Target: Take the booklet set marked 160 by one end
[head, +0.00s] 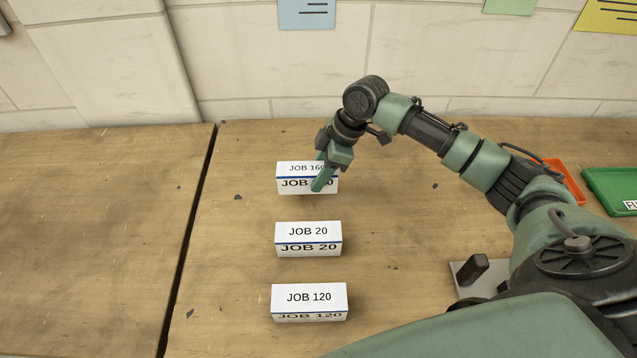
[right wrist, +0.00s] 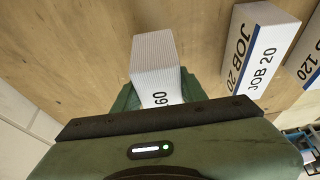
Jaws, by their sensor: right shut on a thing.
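The booklet set marked JOB 160 (head: 291,180) is a white block with a blue stripe, lying on the wooden table at the back of a column of similar sets. My right gripper (head: 322,178) is shut on its right end and hides part of the label. In the right wrist view the set (right wrist: 155,55) sits between the two green fingers (right wrist: 157,92), its layered page edges showing and part of its number visible. My left gripper is in neither view.
The JOB 20 set (head: 308,238) and JOB 120 set (head: 309,301) lie in front, with gaps between. An orange tray (head: 567,182), a green tray (head: 612,190) and a grey plate with a dark handle (head: 472,272) are at right. The table's left is clear.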

